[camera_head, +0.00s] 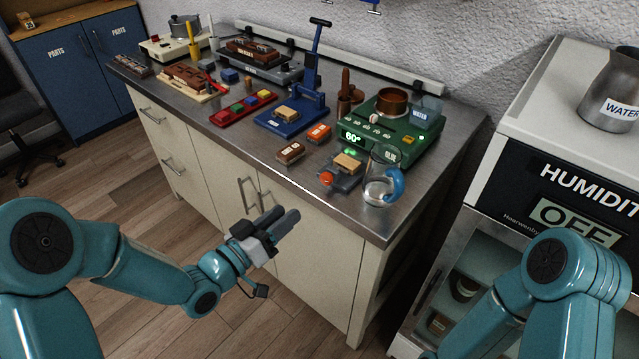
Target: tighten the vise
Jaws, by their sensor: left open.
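A small grey device that looks like the vise (343,182) sits near the front edge of the metal bench, with a red knob (327,178) on its front left. A tan wooden block (347,163) sits at its top; I cannot tell how tightly it is held. My left gripper (284,216) is open and empty. It is in front of the bench's cabinet doors, below and left of the vise, and apart from it. My right arm shows at the lower right, but its gripper is out of the picture.
A glass jug (382,180) with a blue handle stands close right of the vise. A green glue heater (384,135) is behind it. The bench's front right corner is bare.

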